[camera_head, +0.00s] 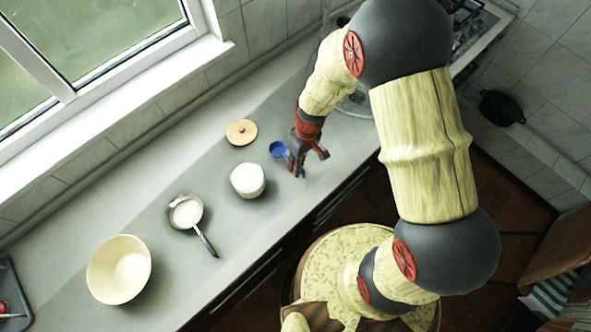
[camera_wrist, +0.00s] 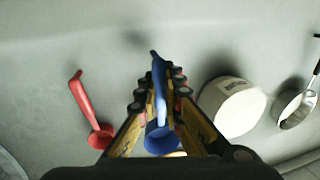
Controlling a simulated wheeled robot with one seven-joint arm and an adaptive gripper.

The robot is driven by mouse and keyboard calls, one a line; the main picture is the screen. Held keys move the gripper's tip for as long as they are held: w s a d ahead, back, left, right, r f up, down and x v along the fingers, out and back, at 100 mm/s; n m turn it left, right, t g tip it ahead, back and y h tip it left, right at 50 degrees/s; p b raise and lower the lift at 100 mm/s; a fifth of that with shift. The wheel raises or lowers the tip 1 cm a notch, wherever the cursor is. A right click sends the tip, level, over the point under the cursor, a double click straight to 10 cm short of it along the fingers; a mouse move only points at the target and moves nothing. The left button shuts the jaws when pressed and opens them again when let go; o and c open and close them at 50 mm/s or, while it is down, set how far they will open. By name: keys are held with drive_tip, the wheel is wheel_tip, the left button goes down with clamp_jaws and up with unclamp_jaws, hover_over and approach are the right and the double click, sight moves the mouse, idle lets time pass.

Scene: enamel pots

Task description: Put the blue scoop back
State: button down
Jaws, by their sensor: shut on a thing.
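My gripper (camera_head: 297,168) is over the counter, shut on the blue scoop (camera_head: 278,149). In the wrist view the scoop (camera_wrist: 161,137) lies between my fingers (camera_wrist: 160,88), its bowl toward the camera and its handle reaching out past the fingertips. A shadow on the counter lies apart from the handle tip, so the scoop appears raised. The white enamel pot (camera_head: 247,181) stands just left of my gripper; in the wrist view it is on the right (camera_wrist: 232,106). A round wooden lid (camera_head: 241,132) lies behind the pot.
A red scoop (camera_wrist: 88,112) lies left of my fingers in the wrist view. A small saucepan (camera_head: 186,212) and a cream bowl (camera_head: 119,269) stand farther left on the counter (camera_head: 190,155). A dark tray (camera_head: 12,290) is at the far left. The window wall bounds the back.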

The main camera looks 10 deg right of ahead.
sight(294, 177)
drive_tip(key=shift+w+a+f, duration=0.1)
drive_tip(key=shift+f, duration=0.1)
drive_tip(key=shift+w+f, duration=0.15)
drive_tip(key=shift+f, duration=1.5)
drive_tip(key=shift+f+b, duration=0.2)
drive_tip(key=shift+b, duration=0.15)
drive_tip(key=c, duration=2)
unclamp_jaws()
drive_tip(key=shift+o, duration=0.2)
drive_tip(key=shift+r, duration=0.15)
